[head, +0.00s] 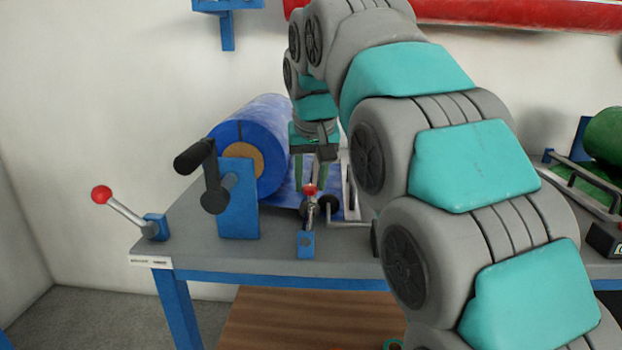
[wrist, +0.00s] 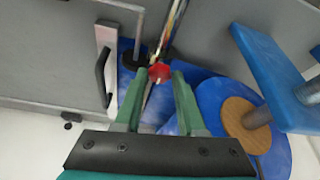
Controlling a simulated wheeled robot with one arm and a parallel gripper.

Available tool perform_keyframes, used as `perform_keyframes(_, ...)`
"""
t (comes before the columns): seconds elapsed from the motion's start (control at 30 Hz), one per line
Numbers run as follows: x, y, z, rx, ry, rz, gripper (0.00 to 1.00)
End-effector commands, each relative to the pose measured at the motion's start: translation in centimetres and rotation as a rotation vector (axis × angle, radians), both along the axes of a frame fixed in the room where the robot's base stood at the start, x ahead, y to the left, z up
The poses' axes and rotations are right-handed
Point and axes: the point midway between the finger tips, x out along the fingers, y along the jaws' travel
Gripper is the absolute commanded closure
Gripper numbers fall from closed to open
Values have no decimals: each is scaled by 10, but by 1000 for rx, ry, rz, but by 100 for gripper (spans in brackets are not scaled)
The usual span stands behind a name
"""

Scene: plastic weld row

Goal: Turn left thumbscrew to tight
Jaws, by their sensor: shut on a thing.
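A small red knob (head: 310,190) stands at the front of the machine on the bench, above a blue bracket (head: 306,244); it looks like the thumbscrew's head. In the wrist view the red knob (wrist: 160,73) sits between my green fingertips, with a shiny metal rod (wrist: 172,35) beyond it. My gripper (head: 311,182) points down from above, its fingers on either side of the knob and shut on it. The knob's turn position cannot be read. Dark round knobs (head: 329,205) sit close by, partly hidden.
A blue film roll (head: 260,125) with a black-handled crank (head: 210,170) stands left of my gripper. A red-balled lever (head: 102,194) is at the bench's left end. My arm hides much of the bench (head: 190,225). A green roll (head: 606,135) is far right.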

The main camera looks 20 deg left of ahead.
Motion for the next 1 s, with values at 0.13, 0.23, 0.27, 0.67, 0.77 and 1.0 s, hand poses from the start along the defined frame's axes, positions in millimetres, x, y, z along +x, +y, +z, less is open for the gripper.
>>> perform_keyframes(0.13,0,0,1,2,-2,-4,100)
perform_keyframes(0.23,0,0,1,2,-2,-4,100)
perform_keyframes(0.27,0,0,1,2,-2,-4,100)
perform_keyframes(0.67,0,0,1,1,-1,-3,31)
perform_keyframes(0.77,0,0,1,1,-1,-3,31)
perform_keyframes(1.0,-2,-2,5,1,-3,-3,31)
